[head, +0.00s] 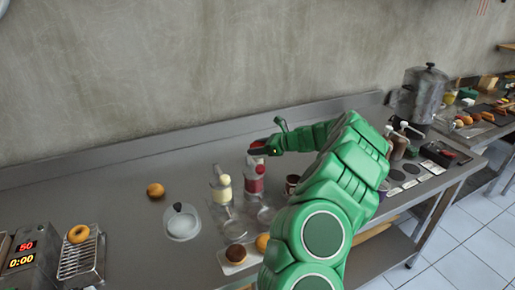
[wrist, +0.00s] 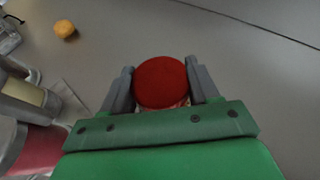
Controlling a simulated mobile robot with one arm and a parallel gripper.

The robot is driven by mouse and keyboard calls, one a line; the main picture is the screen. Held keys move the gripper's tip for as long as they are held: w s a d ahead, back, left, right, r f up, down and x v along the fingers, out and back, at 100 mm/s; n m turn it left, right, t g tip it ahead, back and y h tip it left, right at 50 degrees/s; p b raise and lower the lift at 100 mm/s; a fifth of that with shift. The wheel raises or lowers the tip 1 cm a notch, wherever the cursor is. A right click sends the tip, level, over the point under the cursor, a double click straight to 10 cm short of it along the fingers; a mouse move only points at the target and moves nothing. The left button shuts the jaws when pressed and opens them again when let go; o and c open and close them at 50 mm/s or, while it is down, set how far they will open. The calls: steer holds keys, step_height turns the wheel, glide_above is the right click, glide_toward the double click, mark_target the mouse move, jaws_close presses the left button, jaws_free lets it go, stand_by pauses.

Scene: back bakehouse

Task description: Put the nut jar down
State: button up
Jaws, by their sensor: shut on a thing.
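My gripper (wrist: 160,88) is shut on the nut jar, whose round red lid (wrist: 162,82) fills the space between the two grey fingers in the wrist view. A sliver of brownish contents shows under the lid; the rest of the jar is hidden. In the head view my gripper (head: 268,146) reaches over the back part of the steel counter (head: 130,172), behind the clear dispensers, with a bit of red at its tip. I cannot tell whether the jar touches the counter.
Clear dispensers with cream (head: 223,191) and red (head: 254,180) contents stand close in front of my gripper. A bun (head: 155,190) and a clear dome (head: 183,224) are at left. A metal urn (head: 420,95) stands at right. The counter's back left is bare.

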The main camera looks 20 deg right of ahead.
steer(key=shift+f, duration=0.15)
steer(key=o, duration=1.6)
steer(key=shift+c, duration=0.2)
